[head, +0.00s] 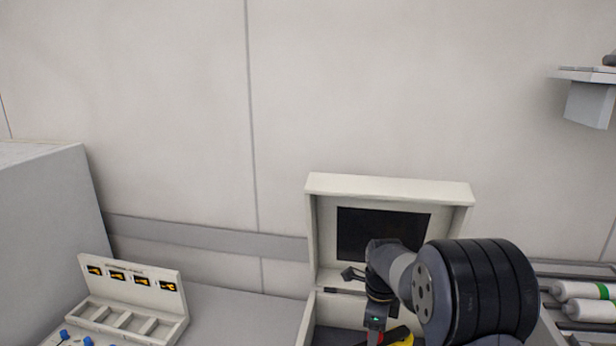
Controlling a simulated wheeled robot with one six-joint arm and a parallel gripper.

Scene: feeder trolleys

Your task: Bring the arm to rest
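My arm reaches in from the lower right, and its wrist is bent down in front of an open white box (312,240). My gripper (376,322) points down over the box's inside. Its fingertips are cut off or hidden at the bottom edge, so I cannot tell whether it is open or shut. A red and a yellow patch (402,335) show just below and beside it; I cannot tell what they belong to or whether the gripper touches them.
The box's raised lid (390,186) with a dark panel stands close behind my wrist. A white compartment tray (130,318) with several orange-black labels is at the lower left, with blue knobs beside it. White cylinders (590,311) lie on a rack at right. A shelf (590,100) juts from the wall.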

